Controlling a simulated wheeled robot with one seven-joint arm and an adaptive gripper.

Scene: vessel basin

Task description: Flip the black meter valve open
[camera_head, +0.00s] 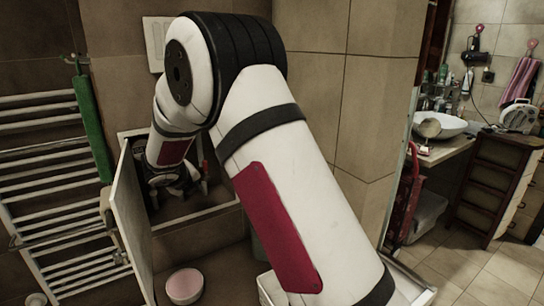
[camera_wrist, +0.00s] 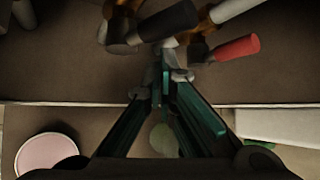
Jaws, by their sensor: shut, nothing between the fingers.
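The black meter valve handle (camera_wrist: 168,21) shows at the top of the wrist view, slanted up to the right, on brass pipework. A red valve handle (camera_wrist: 236,48) sits to its right and a little lower. My gripper (camera_wrist: 165,72) is shut and empty, its fingertips just below the black handle in the picture. I cannot tell whether they touch it. In the head view my gripper (camera_head: 172,182) is inside the wall recess, mostly hidden by my arm. The red handle (camera_head: 205,169) shows there beside it; the black handle cannot be made out.
The recess has an open white door (camera_head: 130,225) on its left and a lower ledge (camera_head: 195,217). A towel rail (camera_head: 55,190) with a green towel (camera_head: 92,125) stands further left. A round pink-topped container (camera_head: 185,286) is below. A sink (camera_head: 440,124) is far right.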

